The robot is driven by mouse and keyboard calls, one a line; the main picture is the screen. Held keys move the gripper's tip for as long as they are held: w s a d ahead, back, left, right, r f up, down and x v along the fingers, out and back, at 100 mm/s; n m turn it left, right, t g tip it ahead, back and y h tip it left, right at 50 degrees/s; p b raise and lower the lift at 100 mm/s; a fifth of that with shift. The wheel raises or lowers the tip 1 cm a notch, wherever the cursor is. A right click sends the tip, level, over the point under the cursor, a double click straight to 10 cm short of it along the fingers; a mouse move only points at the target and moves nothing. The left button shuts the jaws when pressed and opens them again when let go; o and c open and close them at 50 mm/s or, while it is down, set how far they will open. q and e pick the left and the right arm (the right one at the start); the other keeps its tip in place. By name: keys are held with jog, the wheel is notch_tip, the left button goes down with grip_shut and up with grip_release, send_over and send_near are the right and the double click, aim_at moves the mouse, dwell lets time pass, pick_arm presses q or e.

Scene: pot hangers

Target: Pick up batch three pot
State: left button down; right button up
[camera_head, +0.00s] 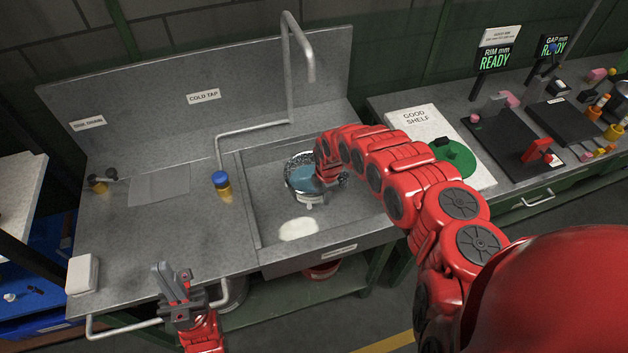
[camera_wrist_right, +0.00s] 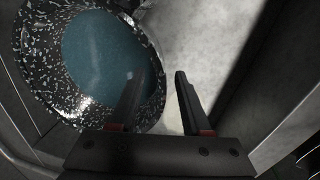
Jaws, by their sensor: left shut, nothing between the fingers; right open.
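A speckled black-and-white pot (camera_head: 298,172) with blue-green contents sits in the metal sink (camera_head: 330,232). The pot (camera_wrist_right: 40,70) also fills the left side of the right wrist view. My right gripper (camera_wrist_right: 158,85) is open above the pot's rim; one finger overlaps the pot and the other is over the pale sink floor beside it. I cannot tell whether the fingers touch the rim. In the head view my right arm hides the pot's right side. My left gripper (camera_head: 177,282) is shut and empty, in front of the counter's front edge at the lower left.
A tall faucet (camera_head: 304,60) and a lower pipe (camera_head: 250,129) rise behind the sink. A blue-topped tap (camera_head: 221,182) stands left of it. A white good-shelf board (camera_head: 408,121) with a green disc (camera_head: 462,163) lies on the right bench. The left counter is mostly clear.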

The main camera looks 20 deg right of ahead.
jog(key=shift+w+a+f, duration=0.1)
jog(key=shift+a+f, duration=0.1)
jog(key=shift+f, duration=0.3)
jog(key=shift+w+d+f, duration=0.1)
jog(key=shift+d+f, duration=0.1)
jog(key=shift+f, duration=0.4)
grip_shut()
dwell(0.8)
